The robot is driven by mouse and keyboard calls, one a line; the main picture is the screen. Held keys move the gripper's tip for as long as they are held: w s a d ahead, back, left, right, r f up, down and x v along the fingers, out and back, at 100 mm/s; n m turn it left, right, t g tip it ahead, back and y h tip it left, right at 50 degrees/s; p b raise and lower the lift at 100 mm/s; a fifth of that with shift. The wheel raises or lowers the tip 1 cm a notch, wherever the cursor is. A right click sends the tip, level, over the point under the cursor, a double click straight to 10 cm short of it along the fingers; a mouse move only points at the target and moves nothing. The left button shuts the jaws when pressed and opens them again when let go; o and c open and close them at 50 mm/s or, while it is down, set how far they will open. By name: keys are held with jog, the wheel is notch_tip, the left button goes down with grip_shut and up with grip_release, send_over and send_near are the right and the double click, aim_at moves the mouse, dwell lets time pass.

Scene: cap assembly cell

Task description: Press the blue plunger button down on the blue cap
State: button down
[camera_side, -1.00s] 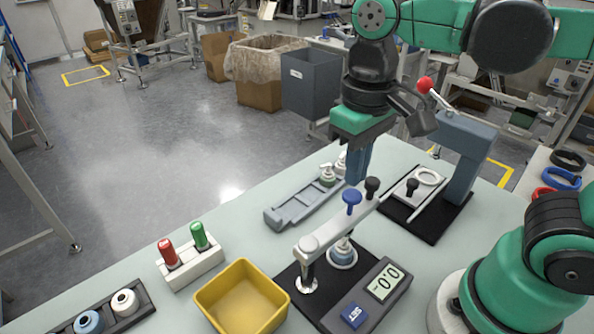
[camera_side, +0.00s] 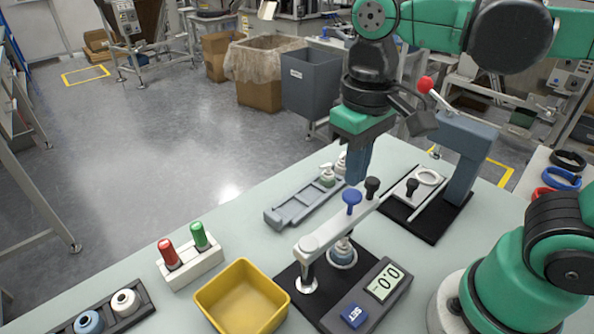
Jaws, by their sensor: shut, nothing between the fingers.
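The blue plunger button (camera_side: 351,197) stands up on top of a white lever bar (camera_side: 322,236). Below the bar, a blue cap (camera_side: 341,250) sits in a round seat on a black base plate. My gripper (camera_side: 358,180) is shut and empty, pointing down just behind and above the blue button. In this view its fingertips are close to the button's top; whether they touch it cannot be told.
A digital gauge with a SET button (camera_side: 368,297) stands front right of the plunger. A yellow bin (camera_side: 241,297), a holder with red and green markers (camera_side: 190,262), a grey rail (camera_side: 305,200) and a toggle press with a red knob (camera_side: 470,150) surround it. The table's left middle is clear.

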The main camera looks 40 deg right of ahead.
aim_at(353, 194)
jog(key=shift+f, duration=0.15)
jog(key=shift+f, duration=0.6)
jog(key=shift+f, duration=0.15)
jog(key=shift+f, duration=1.3)
dwell(0.5)
jog(key=shift+r, duration=1.55)
